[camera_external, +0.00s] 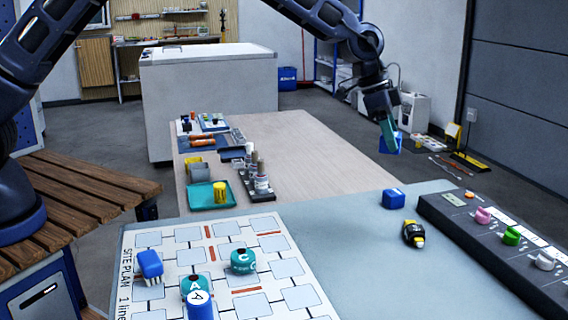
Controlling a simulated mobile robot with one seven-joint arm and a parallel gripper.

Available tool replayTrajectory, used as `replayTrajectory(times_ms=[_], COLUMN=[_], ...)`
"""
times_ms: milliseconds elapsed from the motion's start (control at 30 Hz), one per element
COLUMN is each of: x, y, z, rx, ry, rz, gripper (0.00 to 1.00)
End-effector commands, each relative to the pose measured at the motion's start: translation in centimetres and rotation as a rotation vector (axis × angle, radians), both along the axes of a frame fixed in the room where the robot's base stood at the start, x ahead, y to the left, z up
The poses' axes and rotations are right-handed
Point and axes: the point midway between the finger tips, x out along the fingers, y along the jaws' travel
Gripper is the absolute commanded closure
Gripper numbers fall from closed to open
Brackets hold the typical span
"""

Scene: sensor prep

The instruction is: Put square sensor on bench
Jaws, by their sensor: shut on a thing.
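My gripper (388,134) hangs at the end of the arm, above and past the far right edge of the grey bench (330,240) in the picture. It is shut on a blue square-looking block (392,147), which shows behind a slanted teal-green piece at the jaws. The grip is small and partly covered, so the contact is unclear. Another blue block (393,199) sits on the grey bench below and apart from my gripper. I cannot tell from its look which block is the square sensor.
A yellow-and-black item (413,234) lies by a dark control panel (500,245) with coloured knobs. A site plan sheet (230,270) holds several blue and teal pieces. A wooden table (310,165) carries a teal tray (228,199) and small parts. The bench middle is clear.

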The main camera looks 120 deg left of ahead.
Motion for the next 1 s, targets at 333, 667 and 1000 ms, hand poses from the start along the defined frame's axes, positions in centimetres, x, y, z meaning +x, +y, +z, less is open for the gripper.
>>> replayTrajectory(times_ms=[333,667,1000], x=[5.7,6.8,6.8], y=[-9.4,-11.8,-11.9], z=[0.7,-0.6,-7.9], rx=[0.001,-0.001,-0.002], ry=[-0.001,0.000,0.002], rz=[-0.118,-0.145,-0.146], gripper=[0.82,0.82,0.82])
